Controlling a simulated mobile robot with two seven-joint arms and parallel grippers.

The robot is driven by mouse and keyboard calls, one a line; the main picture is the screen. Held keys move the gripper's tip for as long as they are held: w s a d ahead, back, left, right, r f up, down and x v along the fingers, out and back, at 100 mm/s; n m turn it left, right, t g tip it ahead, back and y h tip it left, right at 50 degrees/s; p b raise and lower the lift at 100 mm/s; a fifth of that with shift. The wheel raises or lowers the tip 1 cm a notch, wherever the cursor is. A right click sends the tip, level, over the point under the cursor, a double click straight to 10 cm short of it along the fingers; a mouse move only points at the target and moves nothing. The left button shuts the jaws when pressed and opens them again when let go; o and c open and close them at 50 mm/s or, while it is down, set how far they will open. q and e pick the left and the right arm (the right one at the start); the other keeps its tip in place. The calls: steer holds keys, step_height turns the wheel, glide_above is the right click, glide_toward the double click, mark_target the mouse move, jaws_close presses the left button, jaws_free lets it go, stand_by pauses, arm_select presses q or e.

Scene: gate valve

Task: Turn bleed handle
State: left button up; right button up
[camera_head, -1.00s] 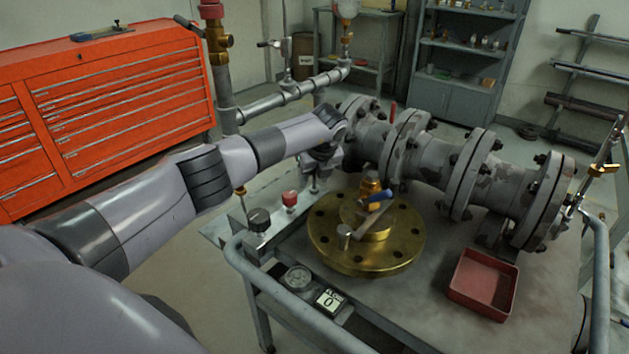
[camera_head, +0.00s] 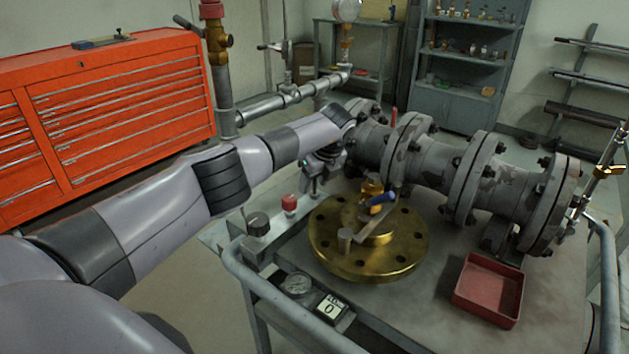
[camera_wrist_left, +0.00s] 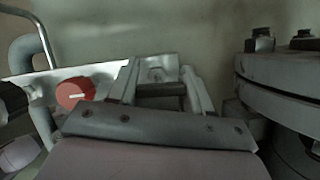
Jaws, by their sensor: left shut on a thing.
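My left gripper (camera_head: 313,182) reaches down at the back left of the grey bench, beside the flanged pipe. In the left wrist view its two fingers (camera_wrist_left: 162,88) stand on either side of a short dark bar (camera_wrist_left: 160,90), which appears to be the bleed handle. The gripper is shut on this bar. In the head view the arm and wrist hide most of the handle, so its angle is hard to tell. My right gripper is not in view.
A red knob (camera_head: 289,203) and a black knob (camera_head: 258,223) sit left of the gripper. A brass flange (camera_head: 340,262) with a blue-tipped lever (camera_head: 381,198) stands in front. The flanged pipe (camera_head: 430,165) is close on the right. A red tray (camera_head: 489,288) lies front right.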

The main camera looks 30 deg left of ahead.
arm_select(q)
steer(key=o, duration=1)
steer(key=shift+s+f, duration=0.1)
steer(key=shift+s, duration=0.05)
steer(key=shift+r, duration=0.2)
steer(key=shift+d+r, duration=0.1)
steer(key=shift+r, duration=0.15)
steer(key=shift+v, duration=3.15)
